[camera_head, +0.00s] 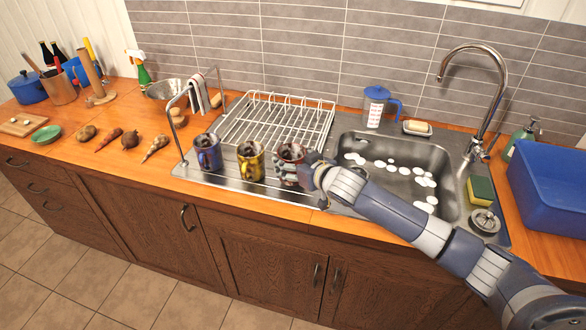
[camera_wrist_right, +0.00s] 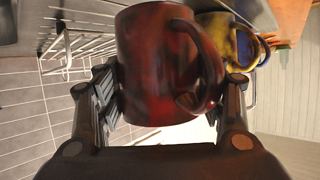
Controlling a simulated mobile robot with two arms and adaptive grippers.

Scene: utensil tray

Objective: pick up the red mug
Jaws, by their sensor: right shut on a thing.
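The red mug (camera_wrist_right: 150,62) is dark red with darker smudges and fills the middle of the right wrist view, its handle toward the right. My right gripper (camera_wrist_right: 165,95) has its two fingers on either side of the mug and is shut on it. In the head view the red mug (camera_head: 289,153) stands at the right end of a row of mugs at the sink's drainer, partly covered by my right gripper (camera_head: 297,170). I cannot tell whether its base touches the drainer. My left gripper is in neither view.
A yellow mug (camera_head: 250,162) stands close to the left of the red mug, then a blue mug (camera_head: 207,152). The wire dish rack (camera_head: 275,122) is behind them. The sink basin (camera_head: 395,152) with white foam lies right, with the tap (camera_head: 497,95) beyond it.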

